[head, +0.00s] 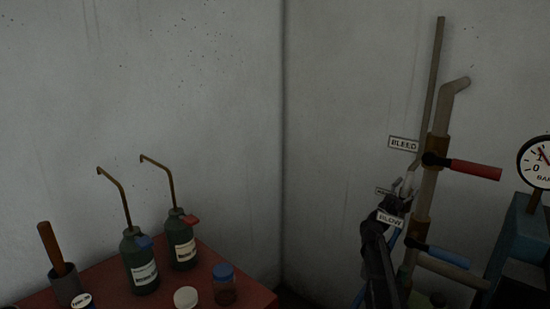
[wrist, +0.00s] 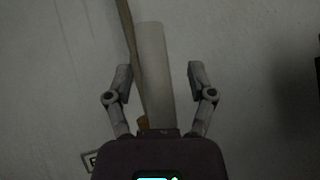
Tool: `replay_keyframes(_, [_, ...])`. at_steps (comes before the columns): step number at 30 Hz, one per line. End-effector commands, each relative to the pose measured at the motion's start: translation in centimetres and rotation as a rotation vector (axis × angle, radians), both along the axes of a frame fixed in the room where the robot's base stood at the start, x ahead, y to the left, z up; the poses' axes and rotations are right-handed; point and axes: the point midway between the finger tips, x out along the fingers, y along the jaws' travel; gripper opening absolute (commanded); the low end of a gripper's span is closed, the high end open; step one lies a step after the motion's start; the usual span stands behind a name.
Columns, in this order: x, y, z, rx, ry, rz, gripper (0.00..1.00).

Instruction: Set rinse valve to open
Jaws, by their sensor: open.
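No label that I can read says rinse. In the head view, a red-handled valve (head: 475,169) sits on the upright pipe beside a label reading BLEED (head: 403,144). A blue-handled valve (head: 447,256) is lower on the pipe. A lower label (head: 390,219) is hard to read, and a third (head: 384,191) is mostly hidden behind my gripper. My gripper (head: 406,184) is left of the pipe, between the two handles in height. In the wrist view, my gripper (wrist: 160,75) is open, with the pipe (wrist: 155,70) showing between its fingers; contact cannot be told.
A round gauge (head: 540,160) stands at the right edge above a blue-green block (head: 520,235). A red table (head: 235,290) at lower left holds two green oil cans (head: 140,265) (head: 181,240), jars and a cup with a wooden handle. A thin rod (head: 432,80) rises beside the pipe.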

Motion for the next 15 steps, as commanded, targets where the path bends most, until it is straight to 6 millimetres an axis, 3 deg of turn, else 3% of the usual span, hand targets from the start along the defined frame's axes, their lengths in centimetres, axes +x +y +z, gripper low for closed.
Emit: replay_keyframes(15, [-4.0, 1.6, -2.4, 0.472, -0.27, 0.087, 0.71])
